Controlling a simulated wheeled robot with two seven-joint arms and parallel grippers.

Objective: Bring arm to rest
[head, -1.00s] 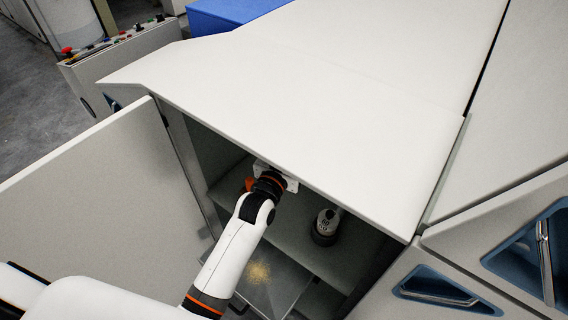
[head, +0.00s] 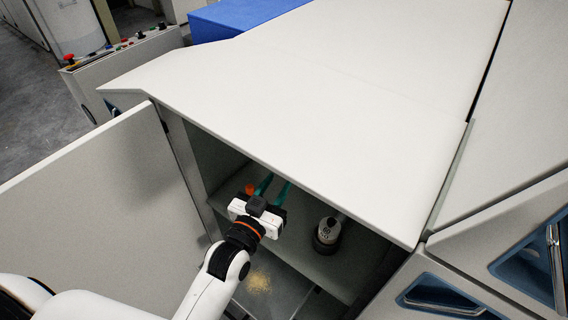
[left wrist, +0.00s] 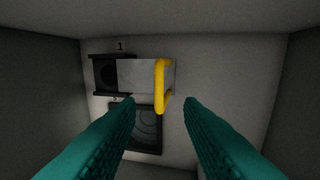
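My left gripper (head: 272,188) reaches into the open cabinet in the head view. Its two teal fingers are apart with nothing between them; they also show in the left wrist view (left wrist: 160,115). In that view, beyond the fingers, a yellow handle (left wrist: 160,85) stands on a grey plate (left wrist: 135,76) in a dark slot marked 1. A dark square panel (left wrist: 148,128) lies below it, partly behind the left finger. The fingers appear clear of the handle. My right gripper is in neither view.
The cabinet's open door (head: 110,200) stands to the left of my arm. A white sloping cover (head: 310,100) overhangs the opening. A dark-and-white cylinder (head: 327,234) with a label stands on the shelf right of the gripper. Yellowish dust (head: 258,282) lies below.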

